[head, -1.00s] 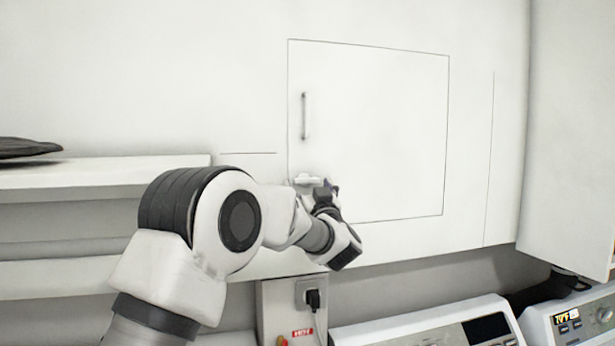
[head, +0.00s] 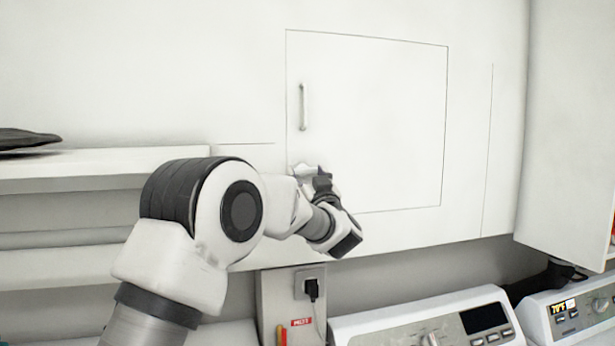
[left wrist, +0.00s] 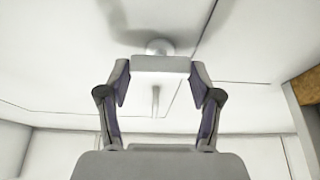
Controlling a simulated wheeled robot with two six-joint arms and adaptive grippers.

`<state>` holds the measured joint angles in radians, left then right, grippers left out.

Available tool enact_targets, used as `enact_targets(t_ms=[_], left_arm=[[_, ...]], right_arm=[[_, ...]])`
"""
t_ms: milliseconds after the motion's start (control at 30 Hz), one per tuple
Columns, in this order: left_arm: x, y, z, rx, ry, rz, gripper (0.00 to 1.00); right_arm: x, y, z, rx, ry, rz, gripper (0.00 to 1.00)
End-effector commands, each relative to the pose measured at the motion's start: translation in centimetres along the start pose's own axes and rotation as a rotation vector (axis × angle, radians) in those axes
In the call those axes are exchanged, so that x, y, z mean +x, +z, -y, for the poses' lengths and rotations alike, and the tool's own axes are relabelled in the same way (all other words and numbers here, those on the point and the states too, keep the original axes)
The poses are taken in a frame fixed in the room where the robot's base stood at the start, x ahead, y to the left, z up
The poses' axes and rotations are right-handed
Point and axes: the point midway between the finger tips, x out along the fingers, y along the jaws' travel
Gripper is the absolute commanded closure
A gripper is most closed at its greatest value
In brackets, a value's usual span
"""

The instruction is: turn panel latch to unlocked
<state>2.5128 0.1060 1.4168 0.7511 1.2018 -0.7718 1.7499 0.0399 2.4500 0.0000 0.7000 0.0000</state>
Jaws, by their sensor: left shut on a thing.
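The panel latch (head: 300,169) is a small white piece at the lower left edge of the square white panel (head: 385,120), partly hidden behind my left gripper (head: 322,180). In the left wrist view the latch (left wrist: 162,63) is a pale block between the two fingertips, with a round hub (left wrist: 158,46) just beyond it. My left gripper (left wrist: 161,78) is shut on the latch. The panel lies flush in the wall. My right gripper is not in view.
A grey bar handle (head: 303,107) stands upright on the panel above the latch. A shelf (head: 100,170) is on the left. Below are a socket with a black plug (head: 312,288) and appliances with control panels (head: 430,325). A cabinet (head: 570,130) stands at the right.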

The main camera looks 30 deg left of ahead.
Motion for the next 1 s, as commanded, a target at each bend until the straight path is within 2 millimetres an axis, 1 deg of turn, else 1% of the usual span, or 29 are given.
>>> enact_targets(t_ms=[33, 267, 500, 733, 1000], left_arm=[[-0.1, 0.3, 0.0, -0.012, -0.005, 0.002, 0.70], [-0.1, 0.5, -0.2, -0.127, -0.053, 0.002, 0.70], [-0.1, 0.4, -0.3, -0.317, -0.132, 0.002, 0.70], [0.0, 0.2, -0.5, -0.521, -0.216, 0.004, 0.70], [0.1, 0.0, -0.7, -0.757, -0.314, 0.003, 0.70]], right_arm=[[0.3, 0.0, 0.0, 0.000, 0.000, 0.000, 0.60], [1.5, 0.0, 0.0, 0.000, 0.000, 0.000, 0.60], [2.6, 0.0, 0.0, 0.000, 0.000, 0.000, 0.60], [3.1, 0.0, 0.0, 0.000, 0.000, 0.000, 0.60], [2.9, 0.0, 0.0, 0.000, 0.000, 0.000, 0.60]])
